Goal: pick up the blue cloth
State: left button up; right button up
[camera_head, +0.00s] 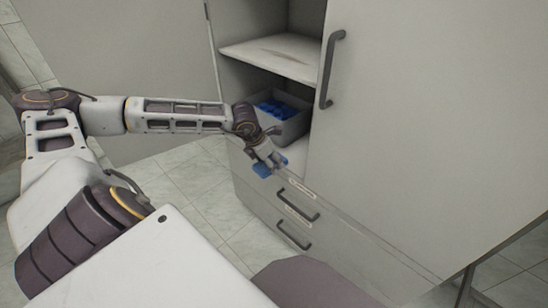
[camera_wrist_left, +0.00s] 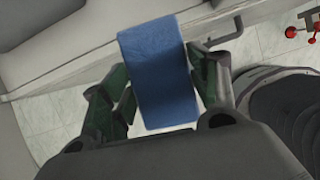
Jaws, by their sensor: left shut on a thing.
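The blue cloth (camera_head: 263,169) is at the end of my left arm in the head view, in front of the cabinet's lower part. In the left wrist view the cloth (camera_wrist_left: 158,75) is a flat blue strip between the fingers. My left gripper (camera_head: 267,160) is shut on it, and the fingers of the gripper (camera_wrist_left: 157,95) stand on both sides of the cloth. The cloth is held clear of the floor. My right gripper is not in view.
A grey bin (camera_head: 292,128) with several blue things (camera_head: 274,108) in it stands inside the open cabinet, below a shelf (camera_head: 275,57). A cabinet door (camera_head: 420,130) with a dark handle is to the right. Drawers (camera_head: 270,205) with handles are below. Tiled floor (camera_head: 190,180) is free at left.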

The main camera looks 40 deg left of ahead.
aim_at(262, 168)
pick_arm(q)
jog(key=shift+s+a, duration=0.15)
jog(key=shift+s, duration=1.7)
jog(key=shift+o, duration=1)
jog(key=shift+c, duration=1.1)
jog(key=shift+s+f, duration=0.1)
